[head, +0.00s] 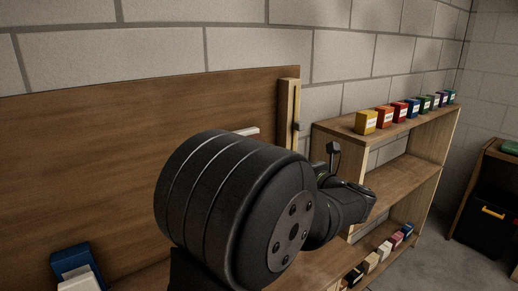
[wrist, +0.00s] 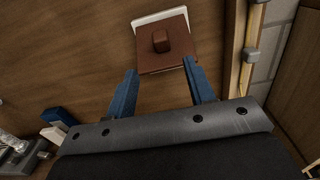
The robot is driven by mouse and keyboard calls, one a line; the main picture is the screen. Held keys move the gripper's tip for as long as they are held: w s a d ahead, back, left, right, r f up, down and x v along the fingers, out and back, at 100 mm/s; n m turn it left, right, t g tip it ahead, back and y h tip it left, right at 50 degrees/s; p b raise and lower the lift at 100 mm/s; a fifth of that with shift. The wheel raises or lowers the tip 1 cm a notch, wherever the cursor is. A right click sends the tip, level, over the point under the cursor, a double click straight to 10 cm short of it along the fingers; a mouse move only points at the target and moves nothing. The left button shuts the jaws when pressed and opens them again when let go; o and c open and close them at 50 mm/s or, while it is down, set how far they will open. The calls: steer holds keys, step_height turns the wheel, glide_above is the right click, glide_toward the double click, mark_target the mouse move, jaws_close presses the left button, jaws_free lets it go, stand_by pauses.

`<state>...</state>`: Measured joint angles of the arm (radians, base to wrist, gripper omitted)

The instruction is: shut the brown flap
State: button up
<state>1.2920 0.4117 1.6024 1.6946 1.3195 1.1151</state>
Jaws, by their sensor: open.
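The brown flap (wrist: 176,60) shows in the wrist view as a square brown plate with a small brown knob (wrist: 161,40) on it. It lies against a white frame (wrist: 148,19) on the wooden panel, and a strip of the frame shows along its upper and left edges. I cannot tell how far the flap stands out from the frame. My gripper (wrist: 159,82) is open, with its two blue fingers reaching toward the flap's lower edge. Nothing is between the fingers. In the head view my arm hides the flap, and only a white edge (head: 246,131) shows behind it.
A wooden post (head: 288,112) with a small grey fitting stands right of the panel (head: 120,150). A shelf (head: 400,170) at the right holds several coloured boxes. A blue and white object (head: 75,268) sits at the lower left. Open wall space lies left of my arm.

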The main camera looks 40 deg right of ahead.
steer(key=w, duration=1.4)
steer(key=shift+w, duration=0.3)
jaws_close()
